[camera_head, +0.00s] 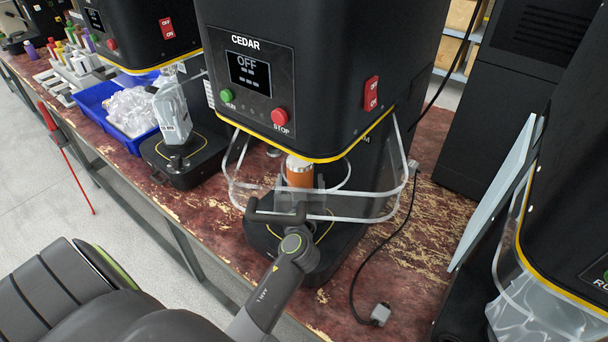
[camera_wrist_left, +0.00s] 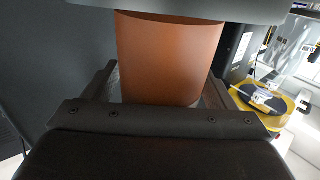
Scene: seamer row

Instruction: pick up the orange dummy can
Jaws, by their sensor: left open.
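The orange dummy can (camera_head: 299,178) stands upright inside the CEDAR seamer (camera_head: 262,80), behind a clear guard (camera_head: 240,190). Its top is pale and its lower part is partly hidden. In the left wrist view the orange can (camera_wrist_left: 168,55) fills the middle, with a grey part of the machine across its upper end. My left gripper (camera_head: 277,212) is open in front of the can, at the guard's front. In the wrist view its fingers (camera_wrist_left: 160,88) spread on either side of the can; I cannot tell whether they touch it. My right gripper is not in view.
The seamer's display reads OFF. Blue bins (camera_head: 97,103) and another machine stand to the left on the worn red bench (camera_head: 425,235). A cable with a grey plug (camera_head: 380,313) lies on the bench right of the seamer. Another machine (camera_head: 570,190) is at the far right.

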